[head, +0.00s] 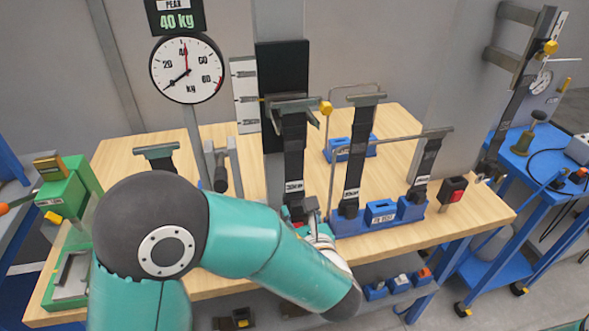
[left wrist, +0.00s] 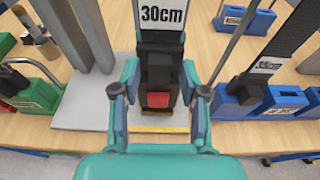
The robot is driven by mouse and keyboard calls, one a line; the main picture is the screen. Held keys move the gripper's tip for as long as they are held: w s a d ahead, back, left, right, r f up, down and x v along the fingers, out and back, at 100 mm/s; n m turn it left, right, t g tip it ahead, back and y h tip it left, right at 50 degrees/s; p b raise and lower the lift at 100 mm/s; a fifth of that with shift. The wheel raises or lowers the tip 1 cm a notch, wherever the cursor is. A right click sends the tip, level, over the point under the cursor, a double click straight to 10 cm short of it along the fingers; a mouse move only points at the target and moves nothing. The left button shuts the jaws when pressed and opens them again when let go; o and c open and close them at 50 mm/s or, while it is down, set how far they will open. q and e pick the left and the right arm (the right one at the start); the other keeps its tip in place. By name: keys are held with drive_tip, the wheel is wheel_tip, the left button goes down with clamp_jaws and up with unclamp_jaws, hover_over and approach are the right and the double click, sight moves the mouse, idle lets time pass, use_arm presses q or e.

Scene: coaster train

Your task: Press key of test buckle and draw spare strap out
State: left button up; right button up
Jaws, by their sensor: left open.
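A black buckle with a red key (left wrist: 158,99) is in the middle of the left wrist view, below a black strap with a white 30cm label (left wrist: 162,14). In the head view this strap (head: 294,150) hangs from a grey clamp, and its lower end is partly hidden by my arm. My left gripper (left wrist: 159,85) is open, with one finger on each side of the buckle; I cannot tell whether they touch it. It also shows in the head view (head: 312,228), partly hidden. More labelled straps (head: 356,150) (head: 425,165) stand in a blue rack (head: 380,212). Which is the spare is unclear.
A thin metal rod (head: 332,160) rises beside the strap. A blue cart (head: 535,160) stands at right.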

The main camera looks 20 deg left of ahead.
sight(295, 187)
use_arm(q)
drive_tip(key=shift+w+a, duration=0.1)
drive_tip(key=shift+w, duration=0.05)
idle(0.6)
drive_tip(key=shift+c, duration=0.2)
clamp_jaws()
drive_tip(key=shift+r, duration=0.15)
drive_tip(key=shift+r+p, duration=1.65)
drive_tip(key=shift+r, duration=0.8)
